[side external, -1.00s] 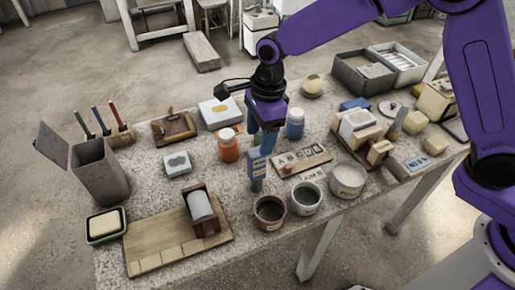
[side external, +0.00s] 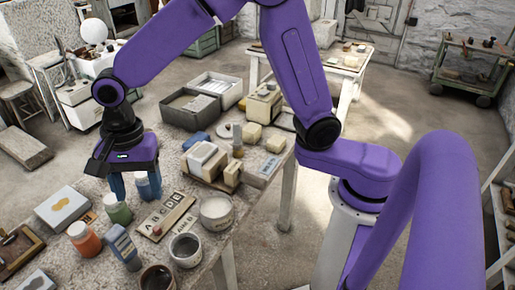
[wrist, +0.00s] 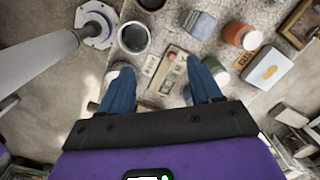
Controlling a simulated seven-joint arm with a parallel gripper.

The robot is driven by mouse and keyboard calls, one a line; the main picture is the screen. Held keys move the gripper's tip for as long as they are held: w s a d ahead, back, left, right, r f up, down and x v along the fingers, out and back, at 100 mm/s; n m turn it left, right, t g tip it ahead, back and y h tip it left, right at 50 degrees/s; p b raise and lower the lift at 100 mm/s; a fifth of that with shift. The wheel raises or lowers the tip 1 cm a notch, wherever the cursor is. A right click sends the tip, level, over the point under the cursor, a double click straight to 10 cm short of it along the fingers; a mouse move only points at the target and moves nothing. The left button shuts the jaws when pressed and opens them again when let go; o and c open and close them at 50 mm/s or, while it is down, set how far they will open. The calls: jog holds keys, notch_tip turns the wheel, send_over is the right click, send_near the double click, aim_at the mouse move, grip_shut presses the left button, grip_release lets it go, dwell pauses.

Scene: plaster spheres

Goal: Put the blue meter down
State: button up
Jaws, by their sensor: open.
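The blue meter (side external: 122,245) stands on the stone-topped table, between the orange jar and the dark pots. It also shows near the top of the wrist view (wrist: 200,24). My gripper (side external: 136,193) is open and empty, above the table and behind the meter, apart from it. In the wrist view the two blue fingers of my gripper (wrist: 160,68) are spread wide, with the letter board between them and the meter beyond their tips.
An orange jar (side external: 84,240) and a green jar (side external: 118,210) stand beside the meter. A letter board (side external: 165,216), a white tub (side external: 216,212) and dark pots (side external: 185,250) lie to the right. Grey bins (side external: 190,108) stand farther back.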

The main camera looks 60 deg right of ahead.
jog(key=s+d+r+n, duration=0.1)
jog(key=s+d+n, duration=2)
jog(key=d+n, duration=0.1)
jog(key=shift+s+d+n+h, duration=0.15)
jog(key=shift+s+n+h, duration=0.25)
jog(key=shift+n, duration=0.3)
